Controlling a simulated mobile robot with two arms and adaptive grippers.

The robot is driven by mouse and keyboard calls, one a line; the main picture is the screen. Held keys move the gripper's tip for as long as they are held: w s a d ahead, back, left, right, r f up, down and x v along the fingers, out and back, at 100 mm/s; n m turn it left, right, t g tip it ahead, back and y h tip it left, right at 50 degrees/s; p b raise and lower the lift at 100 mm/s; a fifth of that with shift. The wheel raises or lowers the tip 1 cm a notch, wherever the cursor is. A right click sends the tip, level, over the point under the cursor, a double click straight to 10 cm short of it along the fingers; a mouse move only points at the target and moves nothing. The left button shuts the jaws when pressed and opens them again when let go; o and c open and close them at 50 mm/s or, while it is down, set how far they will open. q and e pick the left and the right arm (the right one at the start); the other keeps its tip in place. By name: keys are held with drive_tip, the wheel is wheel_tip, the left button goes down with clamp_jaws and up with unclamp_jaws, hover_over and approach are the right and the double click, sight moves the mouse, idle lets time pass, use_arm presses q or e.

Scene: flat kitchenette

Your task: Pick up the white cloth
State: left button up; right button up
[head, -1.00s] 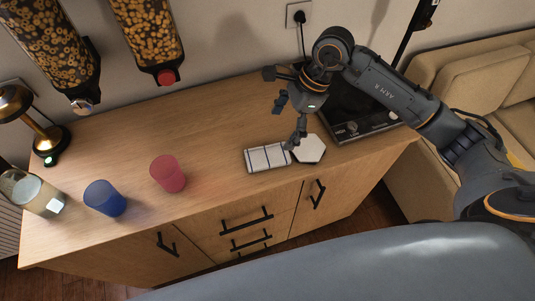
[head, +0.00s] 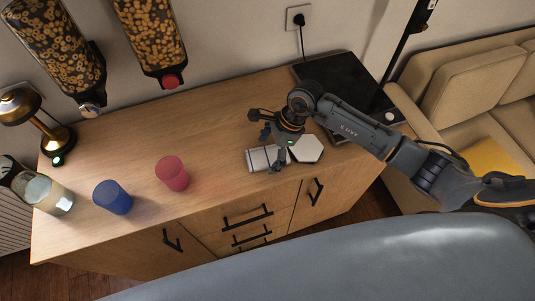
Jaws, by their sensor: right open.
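The white cloth (head: 258,160) with dark stripes lies folded flat on the wooden counter near its front edge. My right gripper (head: 268,150) is open just above the cloth, with its fingers pointing down and covering part of the cloth's right side. I cannot tell whether a fingertip touches it. My left gripper is not in the head view.
A white hexagonal coaster (head: 307,149) lies right beside the cloth. A black cooktop (head: 345,88) is behind my right arm. A pink cup (head: 172,173), a blue cup (head: 112,197), a glass jar (head: 49,194) and a brass lamp (head: 50,130) stand to the left. The counter's middle is clear.

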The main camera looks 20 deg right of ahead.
sight(262, 158)
drive_tip(key=shift+c, duration=0.5)
drive_tip(key=c, duration=1.1)
drive_tip(key=shift+r+b, duration=0.5)
drive_tip(key=shift+r, duration=0.05)
drive_tip(key=r, duration=0.1)
drive_tip(key=r+b, duration=0.1)
drive_tip(key=shift+s+a+r, duration=0.1)
drive_tip(key=shift+s+r, duration=0.2)
drive_tip(key=shift+r, duration=0.05)
drive_tip(key=s+a+r+b, duration=0.4)
drive_tip(key=s+r, duration=0.5)
drive_tip(key=s, duration=0.3)
drive_tip(key=shift+s+r, duration=0.15)
drive_tip(key=shift+s, duration=0.25)
